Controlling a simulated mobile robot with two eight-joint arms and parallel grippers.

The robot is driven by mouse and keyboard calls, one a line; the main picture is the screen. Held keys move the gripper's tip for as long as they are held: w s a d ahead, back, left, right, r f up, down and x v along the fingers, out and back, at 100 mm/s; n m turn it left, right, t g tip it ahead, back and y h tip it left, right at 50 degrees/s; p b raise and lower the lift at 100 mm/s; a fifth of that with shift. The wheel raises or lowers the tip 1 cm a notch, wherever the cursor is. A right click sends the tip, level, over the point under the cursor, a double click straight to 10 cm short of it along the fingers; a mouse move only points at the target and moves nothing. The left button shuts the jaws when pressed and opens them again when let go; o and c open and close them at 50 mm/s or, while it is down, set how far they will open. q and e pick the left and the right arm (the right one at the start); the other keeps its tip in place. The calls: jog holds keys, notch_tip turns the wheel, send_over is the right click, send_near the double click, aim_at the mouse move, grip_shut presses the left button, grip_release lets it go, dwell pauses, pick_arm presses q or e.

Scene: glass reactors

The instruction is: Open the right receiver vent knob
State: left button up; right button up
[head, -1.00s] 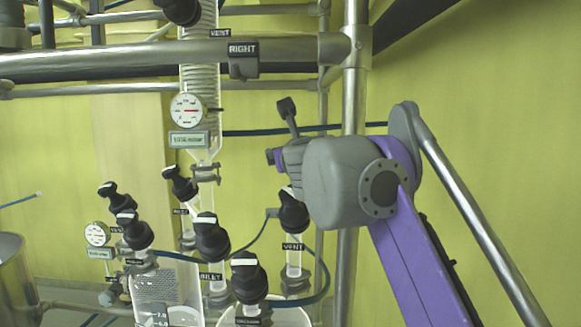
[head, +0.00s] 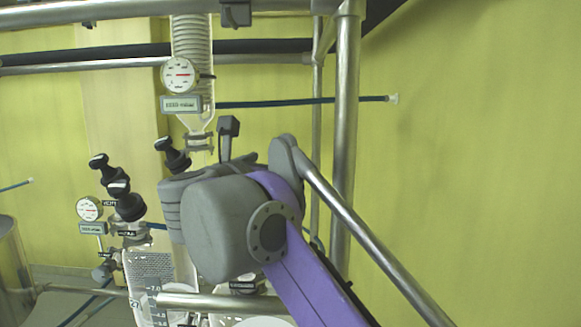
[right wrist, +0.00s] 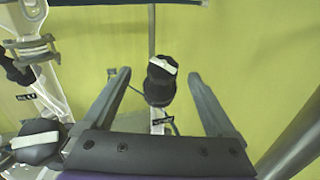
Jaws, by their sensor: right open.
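In the right wrist view a black vent knob (right wrist: 161,82) with a white bar across its top stands on a glass neck. A small label below it is hard to read. My right gripper (right wrist: 158,74) is open, one finger on each side of the knob, with gaps showing on both sides; I cannot tell how far beyond the fingertips it is. In the head view my right wrist and arm (head: 225,225) cover this knob, and the fingers are hidden. My left gripper is not in view.
Another black knob (right wrist: 38,142) is close on the left in the right wrist view. In the head view more black knobs (head: 128,205) and a gauge (head: 180,75) are at left. A steel post (head: 345,130) stands to the right of my wrist.

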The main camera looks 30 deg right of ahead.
aim_at(290, 156)
jog(key=shift+s+a+f+m, duration=0.2)
jog(key=shift+a+f+m, duration=0.1)
jog(key=shift+f, duration=0.15)
jog(key=shift+d+g+h, duration=0.1)
jog(key=shift+g+h, duration=0.2)
jog(key=shift+g, duration=0.1)
jog(key=x, duration=1)
jog(key=shift+w+d+p, duration=0.2)
jog(key=shift+d+p, duration=0.05)
jog(key=shift+p, duration=0.15)
